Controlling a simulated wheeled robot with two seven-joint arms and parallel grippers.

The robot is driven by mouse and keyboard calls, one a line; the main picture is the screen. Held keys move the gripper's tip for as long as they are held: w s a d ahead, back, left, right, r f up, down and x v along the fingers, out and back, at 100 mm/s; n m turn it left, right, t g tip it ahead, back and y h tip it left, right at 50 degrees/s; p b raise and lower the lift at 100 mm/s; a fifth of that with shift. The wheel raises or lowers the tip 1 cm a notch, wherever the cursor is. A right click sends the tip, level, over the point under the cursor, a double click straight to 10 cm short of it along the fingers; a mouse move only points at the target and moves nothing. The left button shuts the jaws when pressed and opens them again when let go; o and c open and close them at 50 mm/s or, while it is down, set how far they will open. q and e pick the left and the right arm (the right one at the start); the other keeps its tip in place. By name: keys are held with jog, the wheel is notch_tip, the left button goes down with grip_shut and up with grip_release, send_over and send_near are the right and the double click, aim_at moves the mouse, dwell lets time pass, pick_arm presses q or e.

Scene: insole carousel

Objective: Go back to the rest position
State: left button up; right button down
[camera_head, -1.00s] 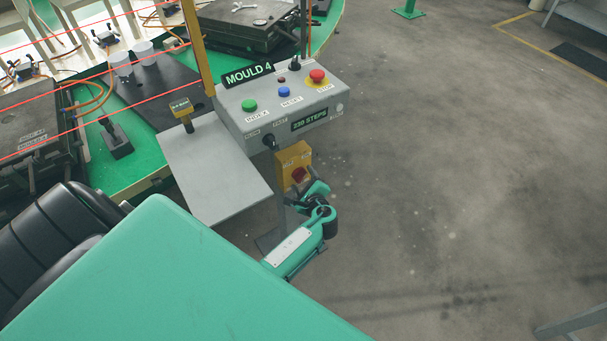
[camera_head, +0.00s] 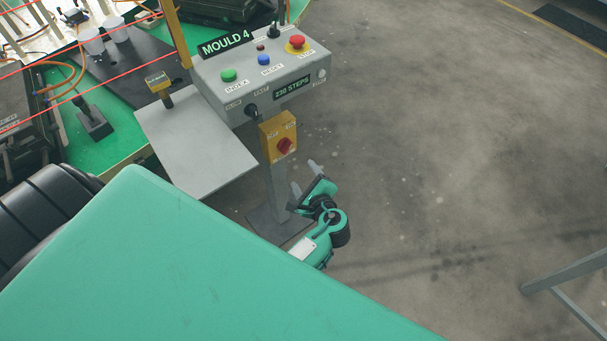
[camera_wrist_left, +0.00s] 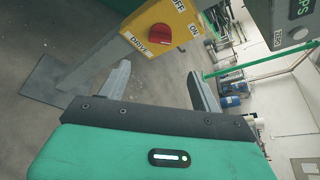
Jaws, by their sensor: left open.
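My left gripper (camera_head: 305,178) is open and empty, with its two grey fingers apart. In the head view it shows below the yellow switch box (camera_head: 270,140) on the control stand, in front of the post, with a visible gap from the box in the picture. In the left wrist view the open fingers (camera_wrist_left: 157,74) have nothing between them, and the yellow box with its red DRIVE knob (camera_wrist_left: 159,35) is above them. My right gripper is not in view.
The grey control panel (camera_head: 273,79) carries a green, a blue and a red button. A grey shelf plate (camera_head: 195,150) sticks out at its left. The green carousel table (camera_head: 115,145) with moulds is at upper left. A grey metal frame (camera_head: 565,275) stands lower right. The floor (camera_head: 440,150) between is open.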

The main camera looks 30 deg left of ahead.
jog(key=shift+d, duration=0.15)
pick_arm(q)
jog(key=s+d+f+n+g+h+p, duration=0.15)
jog(key=s+f+h, duration=0.4)
jog(key=f, duration=0.85)
jog(key=s+d+f+n+g+h+p, duration=0.1)
jog(key=s+d+f+g+h, duration=0.15)
jog(key=s+f, duration=0.85)
jog(key=s+a+f+n+g+h, duration=0.1)
jog(key=s+a+f+n+g, duration=0.1)
jog(key=s+f+n, duration=0.3)
jog(key=s+a+f+n+g+h+p, duration=0.1)
jog(key=s+a+f+n+g+h, duration=0.1)
jog(key=s+f+n, duration=0.4)
jog(key=s+f, duration=0.3)
jog(key=s, duration=0.4)
jog(key=s+a+f, duration=0.1)
jog(key=s+f, duration=0.1)
jog(key=s, duration=0.5)
jog(key=shift+f+h, duration=0.3)
jog(key=shift+f, duration=0.1)
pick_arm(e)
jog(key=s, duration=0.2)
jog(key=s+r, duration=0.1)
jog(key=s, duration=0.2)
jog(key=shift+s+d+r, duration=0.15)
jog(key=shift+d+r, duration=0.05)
pick_arm(q)
jog(key=shift+s, duration=0.1)
